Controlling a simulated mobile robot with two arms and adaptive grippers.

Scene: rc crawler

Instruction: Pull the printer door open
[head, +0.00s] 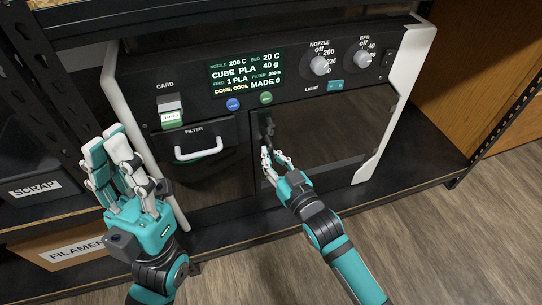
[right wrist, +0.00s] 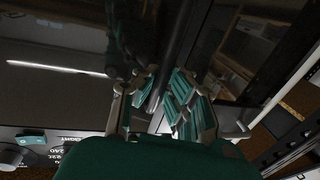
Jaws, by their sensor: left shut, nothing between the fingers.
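The printer's dark glossy door (head: 335,130) is shut, flush in the front of the printer (head: 290,70). Its dark upright handle (head: 267,127) is near the door's left edge. My right gripper (head: 273,156) is at the lower end of the handle. In the right wrist view, the dark handle bar (right wrist: 182,48) runs down between the fingers of my right gripper (right wrist: 163,82); the contact is too dark to make out. My left gripper (head: 108,145) is shut and empty, raised left of the printer, away from the door.
A filter drawer (head: 198,133) with a white handle is left of the door. Above are a display (head: 246,73), buttons and two knobs (head: 320,65). A scrap bin (head: 35,190) and filament box (head: 75,247) are at left. Wood floor (head: 440,240) is clear in front.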

